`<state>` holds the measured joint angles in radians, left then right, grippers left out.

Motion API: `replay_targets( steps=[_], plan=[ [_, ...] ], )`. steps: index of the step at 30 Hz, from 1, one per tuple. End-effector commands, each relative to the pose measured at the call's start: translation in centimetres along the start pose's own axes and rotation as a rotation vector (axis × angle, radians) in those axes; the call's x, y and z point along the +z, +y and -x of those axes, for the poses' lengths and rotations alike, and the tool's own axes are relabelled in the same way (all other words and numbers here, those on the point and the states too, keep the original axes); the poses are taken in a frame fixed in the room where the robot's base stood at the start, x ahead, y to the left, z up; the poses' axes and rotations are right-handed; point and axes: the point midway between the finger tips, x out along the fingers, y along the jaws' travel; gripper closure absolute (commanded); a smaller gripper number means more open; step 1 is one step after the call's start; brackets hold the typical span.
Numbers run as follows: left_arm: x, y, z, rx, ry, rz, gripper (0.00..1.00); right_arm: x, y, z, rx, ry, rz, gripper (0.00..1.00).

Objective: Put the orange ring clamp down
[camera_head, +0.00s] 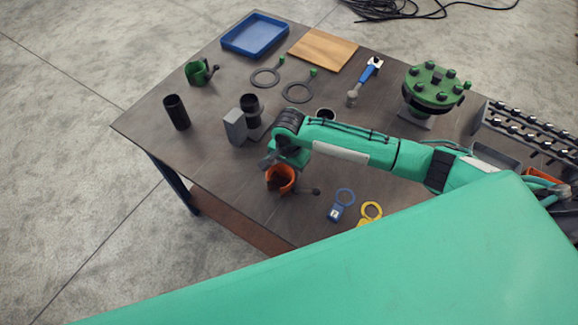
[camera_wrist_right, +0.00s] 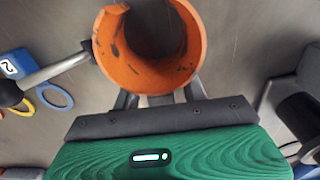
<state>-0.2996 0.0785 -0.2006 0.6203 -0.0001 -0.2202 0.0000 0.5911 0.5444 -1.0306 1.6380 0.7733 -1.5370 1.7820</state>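The orange ring clamp (camera_head: 281,179) is under my right gripper (camera_head: 273,165), near the table's front left edge. In the right wrist view the clamp (camera_wrist_right: 150,72) fills the space ahead of the palm, its opening facing up in the picture. Its grey lever with a black ball end points left. My right gripper (camera_wrist_right: 146,96) has its fingers against the clamp's sides, shut on it; the fingertips are partly hidden. I cannot tell whether the clamp touches the table (camera_head: 225,175). My left gripper is not in view.
A grey block (camera_head: 235,127) with a black cylinder and a separate black cylinder (camera_head: 176,112) stand behind. A blue tag (camera_head: 342,203) and a yellow tag (camera_head: 371,211) lie to the right. A green clamp (camera_head: 196,73), blue tray (camera_head: 232,47) and green flange (camera_head: 434,88) stand farther back.

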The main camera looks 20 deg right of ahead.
Motion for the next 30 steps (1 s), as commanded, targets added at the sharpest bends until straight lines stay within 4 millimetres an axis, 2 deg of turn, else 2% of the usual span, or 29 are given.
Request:
replay_targets(
  steps=[9, 13, 24, 30],
  plan=[
    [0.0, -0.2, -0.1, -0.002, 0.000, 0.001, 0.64, -0.1, 0.0, 0.1, -0.001, 0.001, 0.000, 0.55],
    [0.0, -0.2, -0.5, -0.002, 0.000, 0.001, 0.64, 0.0, -0.1, 1.2, -0.004, 0.001, 0.000, 0.55],
    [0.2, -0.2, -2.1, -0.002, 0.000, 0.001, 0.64, 0.0, -0.1, 8.8, -0.005, 0.001, 0.000, 0.55],
    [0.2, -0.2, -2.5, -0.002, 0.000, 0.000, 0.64, 0.0, -0.1, 11.5, -0.002, 0.000, 0.000, 0.55]
  ],
)
